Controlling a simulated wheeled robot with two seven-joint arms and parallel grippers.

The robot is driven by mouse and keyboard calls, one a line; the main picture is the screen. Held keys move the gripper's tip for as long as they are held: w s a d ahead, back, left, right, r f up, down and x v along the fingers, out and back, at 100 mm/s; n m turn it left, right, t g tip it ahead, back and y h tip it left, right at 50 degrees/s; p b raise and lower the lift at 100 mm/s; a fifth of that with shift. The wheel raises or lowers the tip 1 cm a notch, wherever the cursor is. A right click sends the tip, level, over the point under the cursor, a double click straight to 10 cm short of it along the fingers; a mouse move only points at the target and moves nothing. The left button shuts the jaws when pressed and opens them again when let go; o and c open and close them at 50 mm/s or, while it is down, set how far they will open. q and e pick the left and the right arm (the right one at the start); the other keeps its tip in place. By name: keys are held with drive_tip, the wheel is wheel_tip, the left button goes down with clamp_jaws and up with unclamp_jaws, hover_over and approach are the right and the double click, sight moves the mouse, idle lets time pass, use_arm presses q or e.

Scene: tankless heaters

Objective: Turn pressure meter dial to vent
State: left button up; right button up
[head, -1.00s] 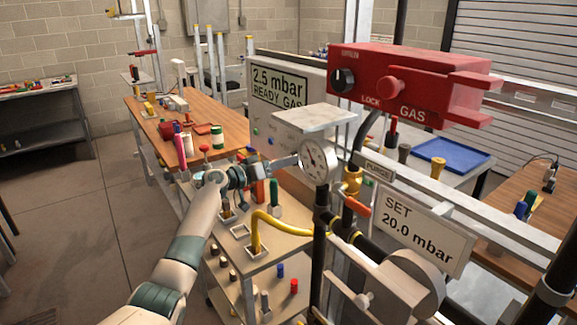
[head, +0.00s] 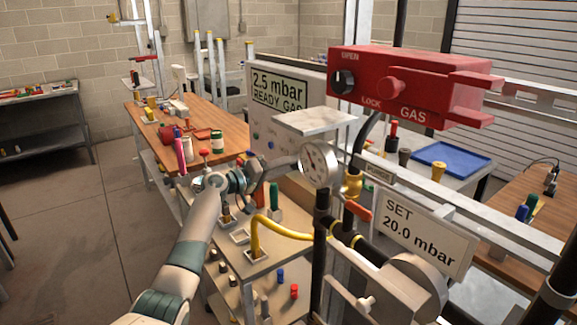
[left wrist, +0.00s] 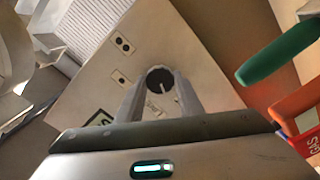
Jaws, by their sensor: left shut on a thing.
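The round pressure gauge (head: 317,164) has a white face and stands on a black pipe in the head view. My left gripper (head: 272,174) is just left of it, in front of the pale panel (head: 285,93) that reads "2.5 mbar READY GAS". In the left wrist view, a dark round dial knob (left wrist: 159,76) with a pale pointer line sits between the fingers of my left gripper (left wrist: 160,90), which is shut on it. The arm hides the knob in the head view, and I cannot read any vent mark. My right gripper is not in view.
A red gas box (head: 440,85) overhangs at the right, above a "SET 20.0 mbar" sign (head: 418,232). A yellow hose (head: 284,232) curves below the gripper. A wooden bench (head: 225,140) with loose items stands behind. The floor at left is clear.

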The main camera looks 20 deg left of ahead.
use_arm(q)
drive_tip(key=o, duration=1.1)
drive_tip(key=shift+c, duration=0.2)
drive_tip(key=shift+s+a, duration=0.1)
drive_tip(key=b+v, duration=0.4)
drive_tip(key=v, duration=1.3)
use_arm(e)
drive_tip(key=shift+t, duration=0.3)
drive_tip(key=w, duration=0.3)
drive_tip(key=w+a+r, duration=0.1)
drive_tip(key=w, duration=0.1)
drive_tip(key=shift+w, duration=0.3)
use_arm(q)
drive_tip(key=shift+s+a+f, duration=0.1)
drive_tip(key=shift+a, duration=0.05)
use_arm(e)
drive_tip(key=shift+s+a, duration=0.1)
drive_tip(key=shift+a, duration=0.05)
